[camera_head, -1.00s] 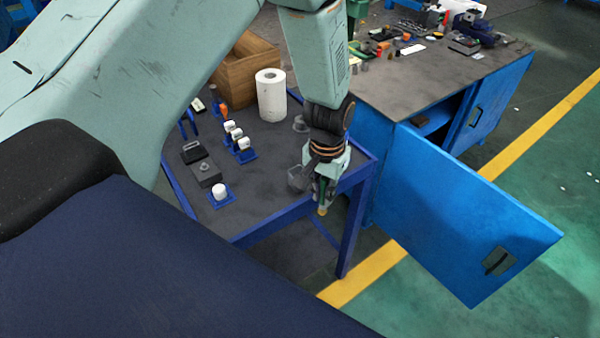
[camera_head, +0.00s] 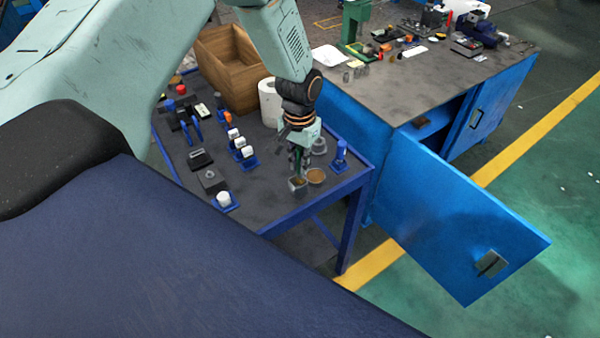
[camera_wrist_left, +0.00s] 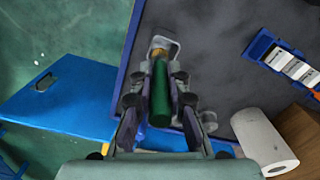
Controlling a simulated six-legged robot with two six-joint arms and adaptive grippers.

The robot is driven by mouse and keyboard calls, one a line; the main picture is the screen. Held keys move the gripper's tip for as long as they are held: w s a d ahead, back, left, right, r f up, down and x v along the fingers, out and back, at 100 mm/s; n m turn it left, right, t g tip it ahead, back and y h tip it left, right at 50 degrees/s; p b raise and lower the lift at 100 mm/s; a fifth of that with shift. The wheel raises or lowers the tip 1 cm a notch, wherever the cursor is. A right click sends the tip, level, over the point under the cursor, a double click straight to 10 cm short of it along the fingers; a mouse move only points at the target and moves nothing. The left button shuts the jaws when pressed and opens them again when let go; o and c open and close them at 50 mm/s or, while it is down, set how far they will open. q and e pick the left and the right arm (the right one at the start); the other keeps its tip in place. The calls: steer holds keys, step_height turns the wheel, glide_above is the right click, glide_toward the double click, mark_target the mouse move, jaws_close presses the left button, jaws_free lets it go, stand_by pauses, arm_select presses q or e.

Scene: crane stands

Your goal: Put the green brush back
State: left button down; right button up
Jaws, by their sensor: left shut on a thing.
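My left gripper (camera_head: 300,160) points down near the front right corner of the small table. In the left wrist view it (camera_wrist_left: 160,98) is shut on the green brush (camera_wrist_left: 160,92), whose handle lies between the fingers. The brush's yellowish end points away from the wrist, at a small grey square cup (camera_wrist_left: 164,42). In the head view the grey cup (camera_head: 298,186) stands right under the gripper. I cannot tell how far the brush's end is inside it. My right gripper is not in view.
A round brown-topped cup (camera_head: 316,176) and a blue holder (camera_head: 341,155) stand close by on the table (camera_head: 262,192). A white paper roll (camera_head: 268,102) and a wooden crate (camera_head: 228,82) are behind. An open blue cabinet door (camera_head: 460,225) is at right.

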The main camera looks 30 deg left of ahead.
mark_target(299, 176)
arm_select(q)
steer(key=shift+s+d+f, duration=0.1)
steer(key=shift+s+f, duration=0.05)
steer(key=shift+f, duration=0.15)
steer(key=f, duration=0.1)
steer(key=a+f, duration=0.1)
steer(key=f, duration=0.1)
steer(key=shift+s+a+f, duration=0.1)
steer(key=shift+s, duration=0.05)
steer(key=shift+w+f, duration=0.1)
steer(key=shift+w, duration=0.1)
steer(key=shift+w+d, duration=0.1)
steer(key=shift+d, duration=0.4)
steer(key=shift+s+b, duration=0.2)
steer(key=shift+b, duration=0.1)
steer(key=c, duration=1.6)
jaws_free()
steer(key=shift+a+f, duration=0.1)
steer(key=shift+a, duration=0.25)
steer(key=shift+o, duration=1.4)
steer(key=shift+w+f, duration=0.1)
steer(key=shift+w, duration=0.05)
steer(key=shift+d, duration=0.2)
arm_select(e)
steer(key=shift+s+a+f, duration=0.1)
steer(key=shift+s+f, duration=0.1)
